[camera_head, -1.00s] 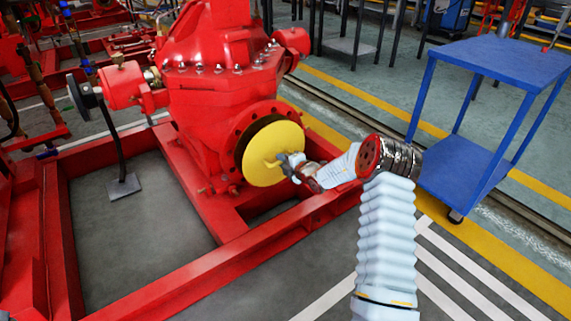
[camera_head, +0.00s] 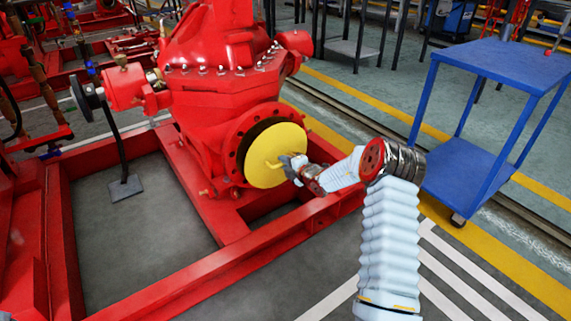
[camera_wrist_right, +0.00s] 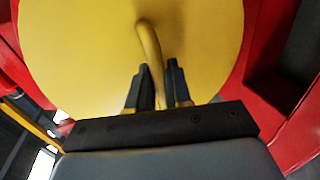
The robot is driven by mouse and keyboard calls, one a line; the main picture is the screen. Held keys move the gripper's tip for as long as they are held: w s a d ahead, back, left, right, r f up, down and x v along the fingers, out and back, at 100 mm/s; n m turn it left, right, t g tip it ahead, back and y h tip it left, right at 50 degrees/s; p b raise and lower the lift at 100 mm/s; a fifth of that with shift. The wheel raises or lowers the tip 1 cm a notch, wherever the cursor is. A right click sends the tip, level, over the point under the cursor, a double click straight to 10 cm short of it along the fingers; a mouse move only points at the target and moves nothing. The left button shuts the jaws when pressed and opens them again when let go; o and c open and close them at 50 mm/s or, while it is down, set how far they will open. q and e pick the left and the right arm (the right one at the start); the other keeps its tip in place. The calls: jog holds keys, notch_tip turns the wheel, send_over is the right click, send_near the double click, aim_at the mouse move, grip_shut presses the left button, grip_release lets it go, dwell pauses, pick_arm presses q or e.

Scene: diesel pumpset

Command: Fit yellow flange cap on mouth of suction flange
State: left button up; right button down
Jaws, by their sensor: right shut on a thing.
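The yellow flange cap (camera_head: 272,150) is a round disc with a curved handle. It stands upright in front of the red suction flange (camera_head: 236,140), covering most of its mouth; the flange's bolt-holed rim shows to the left and above. I cannot tell whether the cap touches the flange. My right gripper (camera_head: 290,166) is shut on the cap's handle. In the right wrist view the cap (camera_wrist_right: 90,60) fills much of the picture, and the gripper fingers (camera_wrist_right: 160,88) sit on both sides of the handle. My left gripper is not in view.
The red pump casing (camera_head: 215,95) stands on a red base frame (camera_head: 200,270) with raised beams below the flange. A blue trolley (camera_head: 465,165) stands to the right. Striped grey floor lies open between trolley and frame.

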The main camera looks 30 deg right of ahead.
aim_at(277, 155)
jog(key=shift+w+a+b, duration=0.15)
jog(key=shift+w+b, duration=0.05)
jog(key=shift+w, duration=1.25)
jog(key=shift+w+a+b, duration=0.1)
jog(key=shift+w+b, duration=0.05)
jog(key=shift+w, duration=1.25)
jog(key=shift+c, duration=2.4)
grip_release()
jog(key=shift+s, duration=0.1)
jog(key=p+v, duration=0.2)
jog(key=v, duration=0.5)
jog(key=shift+s+p, duration=0.2)
jog(key=shift+p, duration=0.15)
jog(key=shift+s, duration=0.1)
jog(key=shift+s+d+p, duration=0.15)
jog(key=shift+s+p, duration=0.3)
jog(key=shift+s, duration=1)
jog(key=shift+s+d+p, duration=0.15)
jog(key=shift+s+p, duration=0.25)
jog(key=shift+s, duration=1.05)
